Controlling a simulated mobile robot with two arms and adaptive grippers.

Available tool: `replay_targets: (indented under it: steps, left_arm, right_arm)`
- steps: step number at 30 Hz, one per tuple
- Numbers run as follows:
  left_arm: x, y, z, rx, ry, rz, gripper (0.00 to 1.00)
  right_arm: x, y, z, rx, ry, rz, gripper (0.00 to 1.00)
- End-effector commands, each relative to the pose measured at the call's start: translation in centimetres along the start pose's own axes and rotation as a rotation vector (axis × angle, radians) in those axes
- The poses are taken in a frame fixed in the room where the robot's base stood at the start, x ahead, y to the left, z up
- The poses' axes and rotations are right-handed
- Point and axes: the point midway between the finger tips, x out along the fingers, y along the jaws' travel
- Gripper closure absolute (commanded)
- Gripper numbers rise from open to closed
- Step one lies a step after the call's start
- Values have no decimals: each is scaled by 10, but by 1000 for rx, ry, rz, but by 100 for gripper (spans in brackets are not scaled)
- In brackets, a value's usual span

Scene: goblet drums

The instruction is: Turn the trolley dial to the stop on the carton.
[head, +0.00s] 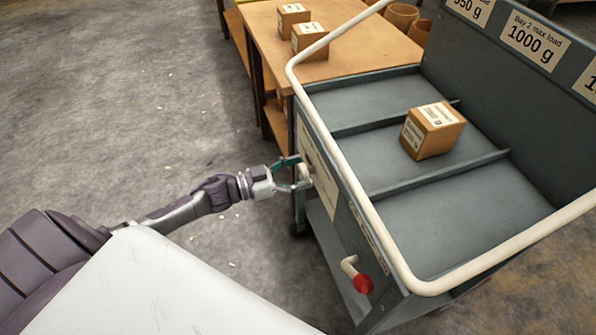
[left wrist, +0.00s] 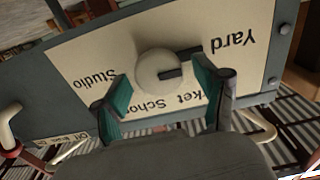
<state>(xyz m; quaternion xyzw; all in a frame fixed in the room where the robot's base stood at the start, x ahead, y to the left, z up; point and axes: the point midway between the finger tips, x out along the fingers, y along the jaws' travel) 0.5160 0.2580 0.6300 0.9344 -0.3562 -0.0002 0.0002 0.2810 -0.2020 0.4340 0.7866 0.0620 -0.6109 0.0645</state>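The trolley (head: 455,215) is grey with a white push rail. On its near end panel is a cream dial (left wrist: 157,72) with a dark pointer aimed right in the left wrist view, its end by my finger. The plate (left wrist: 105,68) around it reads, upside down, "Studio", a partly hidden "...ket Scho..." and "Yard". My left gripper (left wrist: 166,92) is open, its green fingers on either side of the dial; contact is unclear. It also shows in the head view (head: 294,173). A brown carton (head: 432,131) stands in the trolley's middle bay; its label is too small to read. My right gripper is out of view.
A crank with a red knob (head: 363,284) sticks out of the end panel, right of the dial in the head view. A wooden table (head: 355,55) with more cartons stands behind the trolley. The floor at left is clear.

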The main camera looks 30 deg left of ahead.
Motion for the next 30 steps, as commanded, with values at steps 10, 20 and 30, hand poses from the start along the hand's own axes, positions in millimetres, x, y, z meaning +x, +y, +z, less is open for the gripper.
replay_targets:
  steps: [10,20,30]
  left_arm:
    - [0,0,0,0,0,0,84]
    - [0,0,0,47,0,0,86]
    - [0,1,0,280,0,-2,86]
  right_arm:
    - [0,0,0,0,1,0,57]
    - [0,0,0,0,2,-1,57]
    - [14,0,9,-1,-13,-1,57]
